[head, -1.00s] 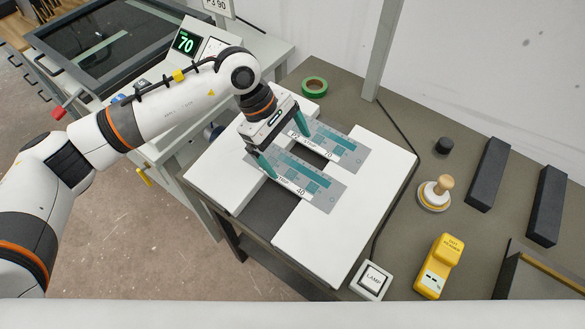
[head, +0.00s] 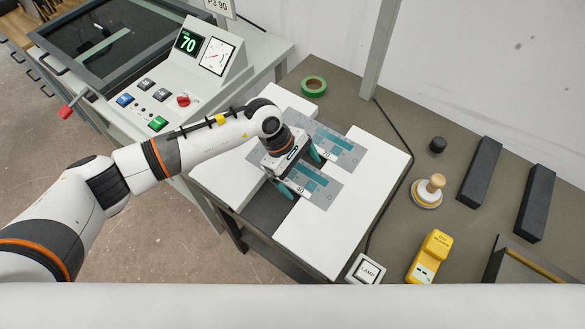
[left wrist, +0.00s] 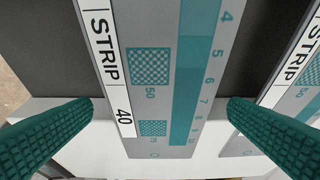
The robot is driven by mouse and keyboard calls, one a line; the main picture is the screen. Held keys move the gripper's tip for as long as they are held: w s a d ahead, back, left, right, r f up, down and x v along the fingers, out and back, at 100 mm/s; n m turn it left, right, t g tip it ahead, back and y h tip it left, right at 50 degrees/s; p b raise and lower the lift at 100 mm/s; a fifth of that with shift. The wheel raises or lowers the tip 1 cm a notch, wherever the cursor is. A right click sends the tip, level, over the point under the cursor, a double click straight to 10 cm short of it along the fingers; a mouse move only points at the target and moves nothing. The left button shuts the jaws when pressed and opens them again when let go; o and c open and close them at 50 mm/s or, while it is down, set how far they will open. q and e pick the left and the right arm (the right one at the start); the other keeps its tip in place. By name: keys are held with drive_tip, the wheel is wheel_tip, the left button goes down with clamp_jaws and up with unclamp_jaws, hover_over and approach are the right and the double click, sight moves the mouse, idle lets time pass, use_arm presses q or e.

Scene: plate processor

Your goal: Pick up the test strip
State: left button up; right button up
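Two grey-and-teal test strips lie across the dark gap between white slabs. The nearer strip (head: 325,187) is marked 40. The farther strip (head: 340,152) lies behind it, its number hard to read now. My left gripper (head: 300,173) is over the nearer strip, pointing down, its teal fingers apart and partly hiding the strips. In the left wrist view the strip marked 40 (left wrist: 150,60) runs between the open fingers (left wrist: 160,105), with space on both sides. Part of the other strip (left wrist: 308,85) shows beyond the right finger. My right gripper is not in view.
The white slabs (head: 315,235) rest on a grey-brown table. To the right are a LAMP switch (head: 366,271), a yellow meter (head: 430,256), a wooden-knobbed stamp (head: 428,192) and black blocks (head: 480,172). Green tape (head: 313,86) lies behind. A control panel reads 70 (head: 188,42).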

use_arm(q)
drive_tip(key=c, duration=1)
